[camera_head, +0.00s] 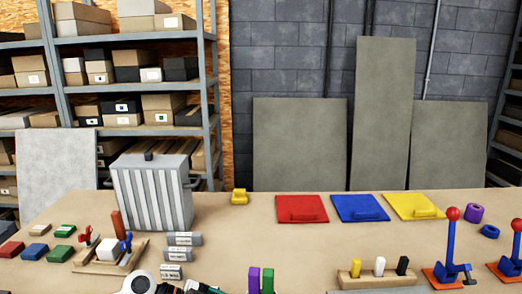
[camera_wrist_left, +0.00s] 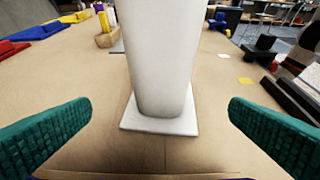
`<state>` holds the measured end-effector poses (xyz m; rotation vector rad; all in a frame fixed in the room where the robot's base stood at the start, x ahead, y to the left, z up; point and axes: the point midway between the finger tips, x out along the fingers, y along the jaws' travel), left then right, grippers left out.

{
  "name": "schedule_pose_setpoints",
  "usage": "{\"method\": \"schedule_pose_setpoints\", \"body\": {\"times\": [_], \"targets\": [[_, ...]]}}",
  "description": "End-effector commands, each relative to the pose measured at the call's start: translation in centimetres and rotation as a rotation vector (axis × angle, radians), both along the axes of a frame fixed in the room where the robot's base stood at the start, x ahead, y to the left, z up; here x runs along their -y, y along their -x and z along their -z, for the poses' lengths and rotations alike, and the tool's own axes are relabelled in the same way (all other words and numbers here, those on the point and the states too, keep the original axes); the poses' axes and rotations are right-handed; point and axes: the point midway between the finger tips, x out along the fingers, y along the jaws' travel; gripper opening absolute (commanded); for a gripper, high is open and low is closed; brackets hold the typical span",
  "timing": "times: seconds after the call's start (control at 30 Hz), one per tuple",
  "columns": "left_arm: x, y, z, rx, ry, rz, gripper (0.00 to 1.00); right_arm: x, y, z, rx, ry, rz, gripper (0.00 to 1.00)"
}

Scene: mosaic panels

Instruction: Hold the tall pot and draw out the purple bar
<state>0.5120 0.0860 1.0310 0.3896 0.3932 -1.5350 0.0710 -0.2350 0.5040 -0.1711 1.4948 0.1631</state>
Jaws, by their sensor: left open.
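A tall white pot (camera_wrist_left: 163,60) stands upright on a square white base in the left wrist view; its top is out of frame. My left gripper (camera_wrist_left: 160,112) is open, with one teal finger on each side of the pot and clear gaps between. In the head view a purple bar (camera_head: 254,281) stands upright beside a green bar (camera_head: 267,281) at the bottom edge. Their lower ends and whatever holds them are cut off. Only a small part of my left arm shows there, left of the bars. My right gripper is not seen.
A wooden block (camera_head: 374,280) with yellow, white and black pegs stands right of the bars. Blue levers with red knobs (camera_head: 453,214) stand further right. Grey labelled blocks (camera_head: 184,253) lie to the left. Red, blue and yellow panels (camera_head: 302,208) lie behind. The table's middle is fairly clear.

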Motion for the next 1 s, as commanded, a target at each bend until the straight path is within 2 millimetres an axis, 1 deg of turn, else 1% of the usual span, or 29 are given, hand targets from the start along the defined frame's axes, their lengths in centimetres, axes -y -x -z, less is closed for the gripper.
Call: {"method": "schedule_pose_setpoints", "body": {"times": [0.03,0.2,0.3,0.37,0.5,0.7,1.0], "targets": [[0.7,0.0,0.2,0.000,0.001,0.002,1.00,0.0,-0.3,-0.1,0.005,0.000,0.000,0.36],[2.9,0.0,1.4,-0.001,0.001,0.002,1.00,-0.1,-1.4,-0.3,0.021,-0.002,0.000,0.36],[4.2,0.0,2.1,0.000,0.001,0.001,1.00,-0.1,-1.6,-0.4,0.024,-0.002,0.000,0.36],[5.0,0.0,3.1,0.001,0.002,0.002,1.00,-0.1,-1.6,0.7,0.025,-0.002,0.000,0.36],[6.3,0.1,3.7,0.001,0.002,0.002,1.00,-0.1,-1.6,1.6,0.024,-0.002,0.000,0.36],[7.4,0.0,4.1,0.001,0.000,0.000,1.00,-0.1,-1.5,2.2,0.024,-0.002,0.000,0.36],[7.5,0.0,4.0,0.001,0.000,0.000,1.00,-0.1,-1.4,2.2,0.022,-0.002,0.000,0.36]]}}
